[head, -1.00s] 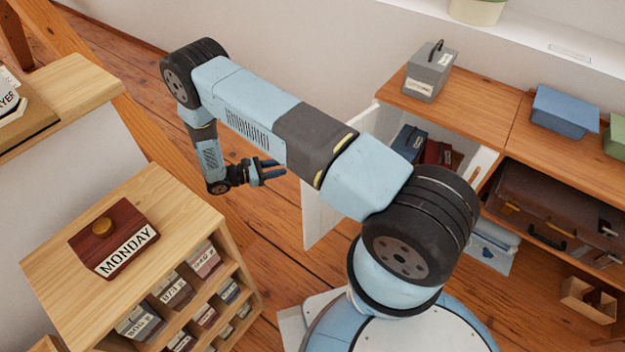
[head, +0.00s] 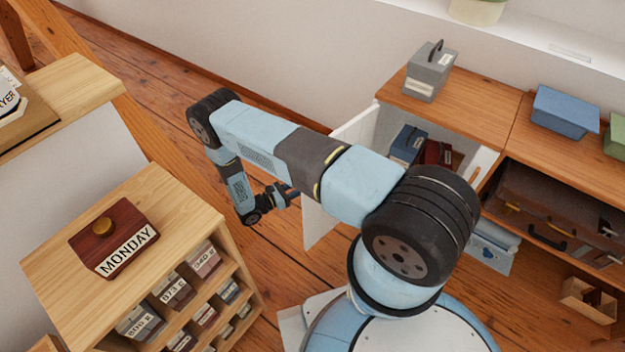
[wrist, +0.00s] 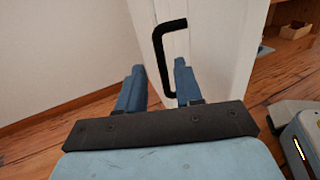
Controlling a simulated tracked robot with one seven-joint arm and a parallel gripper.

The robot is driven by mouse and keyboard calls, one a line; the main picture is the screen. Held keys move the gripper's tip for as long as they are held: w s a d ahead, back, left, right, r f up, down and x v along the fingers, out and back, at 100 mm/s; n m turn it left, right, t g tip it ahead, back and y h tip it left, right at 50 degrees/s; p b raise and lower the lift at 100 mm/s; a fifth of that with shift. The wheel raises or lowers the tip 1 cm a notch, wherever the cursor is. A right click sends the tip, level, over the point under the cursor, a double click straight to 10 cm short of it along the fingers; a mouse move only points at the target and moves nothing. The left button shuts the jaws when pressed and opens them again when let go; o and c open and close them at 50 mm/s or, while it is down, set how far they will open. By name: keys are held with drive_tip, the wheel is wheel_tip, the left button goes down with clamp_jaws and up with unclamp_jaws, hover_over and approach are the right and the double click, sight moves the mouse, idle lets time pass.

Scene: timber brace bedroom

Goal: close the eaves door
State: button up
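The eaves door (head: 318,230) is a white panel standing open on the low cupboard, partly hidden behind my arm in the head view. In the wrist view the door (wrist: 226,50) carries a black bar handle (wrist: 157,55). My gripper (head: 292,192) is just left of the door's outer part in the head view. In the wrist view my gripper (wrist: 159,65) has its two blue fingers apart, with the handle ahead and appearing between them. Nothing is held. I cannot tell whether a finger touches the handle or door.
The cupboard's inside holds a blue box (head: 408,145) and a dark red box (head: 440,153). A grey box (head: 429,72) stands on the wooden top (head: 480,112). A pigeonhole unit (head: 185,215) with a MONDAY sign (head: 115,238) stands at left. Bare floor lies between.

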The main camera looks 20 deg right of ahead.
drive_tip(key=x, duration=0.7)
drive_tip(key=shift+d, duration=0.2)
drive_tip(key=shift+c, duration=0.3)
clamp_jaws()
drive_tip(key=shift+a, duration=0.25)
drive_tip(key=shift+s+d, duration=0.1)
